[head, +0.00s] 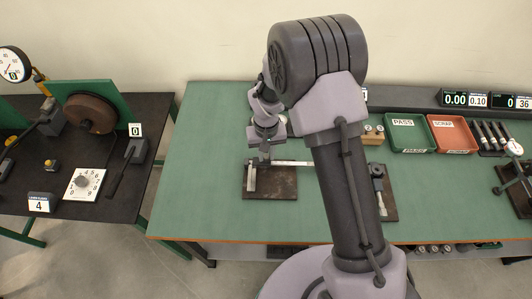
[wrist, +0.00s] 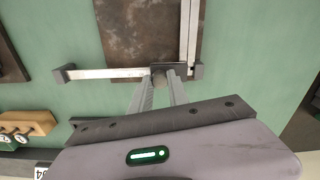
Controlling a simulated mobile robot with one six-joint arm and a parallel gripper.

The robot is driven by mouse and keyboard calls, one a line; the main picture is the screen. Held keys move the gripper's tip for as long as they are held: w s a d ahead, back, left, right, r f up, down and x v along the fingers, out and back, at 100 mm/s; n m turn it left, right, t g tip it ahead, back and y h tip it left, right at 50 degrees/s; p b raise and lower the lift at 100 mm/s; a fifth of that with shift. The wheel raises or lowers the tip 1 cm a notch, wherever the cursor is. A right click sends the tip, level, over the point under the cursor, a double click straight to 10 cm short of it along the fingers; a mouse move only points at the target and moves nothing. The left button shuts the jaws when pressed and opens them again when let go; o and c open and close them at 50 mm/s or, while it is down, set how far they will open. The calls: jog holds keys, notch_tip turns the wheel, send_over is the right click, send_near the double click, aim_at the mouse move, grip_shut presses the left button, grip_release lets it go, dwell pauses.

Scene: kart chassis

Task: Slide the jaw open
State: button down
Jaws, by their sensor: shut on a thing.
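A measuring fixture lies on a dark brown plate (wrist: 135,28), which also shows in the head view (head: 275,188). It has a pale beam (wrist: 115,73) with a dark block at its far end (wrist: 66,73) and a fixed upright arm (wrist: 190,28) at the other end. A small dark sliding jaw (wrist: 158,67) sits on the beam close to the upright arm. My gripper (wrist: 162,76) is shut on this jaw in the wrist view. In the head view my gripper (head: 264,156) is over the beam's left end. My fingers partly hide the jaw.
A second dark plate with a tool (head: 378,178) lies to the right. A green PASS tray (head: 410,149), a red SCRAP tray (head: 470,149) and a wooden block (head: 373,139) stand behind. The green bench (head: 208,170) is clear to the left.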

send_over(292, 163)
jog(key=shift+d, duration=0.15)
jog(key=c, duration=1.3)
grip_release()
jog(key=shift+o, duration=0.2)
jog(key=shift+r, duration=0.15)
notch_tip(292, 163, up, 17)
jog(key=p, duration=0.3)
jog(key=shift+r, duration=0.1)
